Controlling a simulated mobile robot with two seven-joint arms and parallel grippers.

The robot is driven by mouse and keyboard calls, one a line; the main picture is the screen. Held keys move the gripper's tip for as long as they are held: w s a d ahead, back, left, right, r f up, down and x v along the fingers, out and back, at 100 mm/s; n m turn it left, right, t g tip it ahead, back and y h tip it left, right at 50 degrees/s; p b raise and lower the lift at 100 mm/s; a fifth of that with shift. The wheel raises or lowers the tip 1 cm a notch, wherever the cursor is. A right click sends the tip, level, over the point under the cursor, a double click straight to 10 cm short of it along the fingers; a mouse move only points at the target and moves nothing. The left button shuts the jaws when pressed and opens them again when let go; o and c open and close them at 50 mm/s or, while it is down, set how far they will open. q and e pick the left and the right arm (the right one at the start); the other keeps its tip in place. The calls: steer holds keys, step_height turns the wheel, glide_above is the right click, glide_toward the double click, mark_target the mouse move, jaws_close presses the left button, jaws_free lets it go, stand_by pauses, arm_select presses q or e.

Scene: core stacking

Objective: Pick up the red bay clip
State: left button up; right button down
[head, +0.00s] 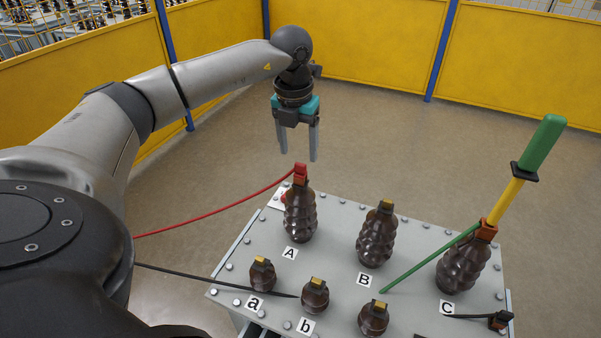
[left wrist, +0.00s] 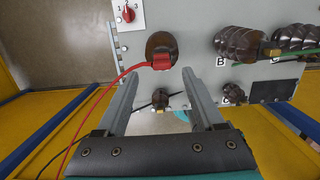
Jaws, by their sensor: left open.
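The red bay clip (head: 300,172) sits on top of the tall brown ribbed insulator A (head: 300,214), with a red cable running off to the left. In the left wrist view the red clip (left wrist: 161,62) shows ahead of the fingers, a little beyond their tips. My left gripper (head: 298,158) points down above the clip, its two grey fingers apart and empty. In the left wrist view the left gripper (left wrist: 150,78) has its fingers on either side of the line to the clip. My right gripper is not in view.
Insulators B (head: 376,238) and C (head: 463,268) stand to the right on the grey panel (head: 335,208). A green-and-yellow handled tool (head: 525,170) rises at C. Small insulators stand in front. A black clip (head: 501,320) lies at the right front. Yellow fence panels (head: 350,40) stand behind.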

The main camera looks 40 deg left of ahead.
mark_target(300, 164)
arm_select(q)
steer(key=shift+w+f, duration=0.2)
steer(key=shift+f, duration=1.15)
steer(key=shift+w+f, duration=0.15)
steer(key=shift+f, duration=1.2)
jaws_close()
